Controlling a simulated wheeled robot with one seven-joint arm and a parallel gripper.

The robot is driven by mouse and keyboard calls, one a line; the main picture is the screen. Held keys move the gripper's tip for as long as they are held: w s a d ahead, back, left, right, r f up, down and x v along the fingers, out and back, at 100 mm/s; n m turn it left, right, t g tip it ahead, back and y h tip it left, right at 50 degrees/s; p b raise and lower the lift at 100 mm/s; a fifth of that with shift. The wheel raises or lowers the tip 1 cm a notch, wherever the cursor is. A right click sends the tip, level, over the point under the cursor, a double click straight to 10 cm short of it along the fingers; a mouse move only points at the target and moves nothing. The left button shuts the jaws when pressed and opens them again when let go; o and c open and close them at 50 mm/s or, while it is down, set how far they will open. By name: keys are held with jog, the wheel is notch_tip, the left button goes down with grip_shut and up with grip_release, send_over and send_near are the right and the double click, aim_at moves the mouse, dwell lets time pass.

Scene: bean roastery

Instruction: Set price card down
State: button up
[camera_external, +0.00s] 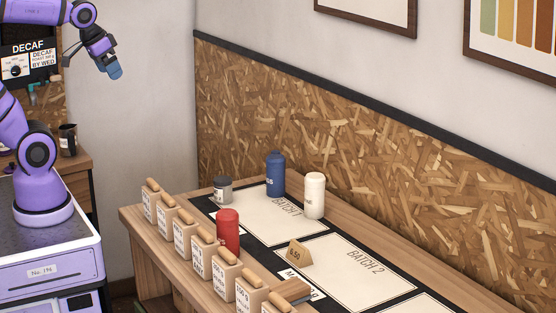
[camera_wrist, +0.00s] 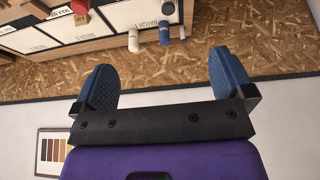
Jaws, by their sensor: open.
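The price card (camera_external: 299,254) is a small tan triangular block marked with a price. My gripper (camera_external: 115,72) is raised at the upper left in the external view, far from the card. In the wrist view my gripper (camera_wrist: 163,76) shows two blue fingers wide apart with nothing between them.
A red canister (camera_external: 228,231), grey tin (camera_external: 223,189), blue bottle (camera_external: 275,174) and white canister (camera_external: 314,196) stand around the BATCH 1 panel (camera_external: 273,225). Several labelled bags (camera_external: 198,254) line the counter's near edge. A chipboard wall (camera_external: 380,165) rises behind. The BATCH 2 panel's middle is clear.

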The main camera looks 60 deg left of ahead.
jog(key=s, duration=0.1)
jog(key=s+f, duration=0.1)
jog(key=s+a, duration=0.1)
jog(key=s, duration=0.1)
jog(key=shift+a+f, duration=0.1)
jog(key=shift+f, duration=0.15)
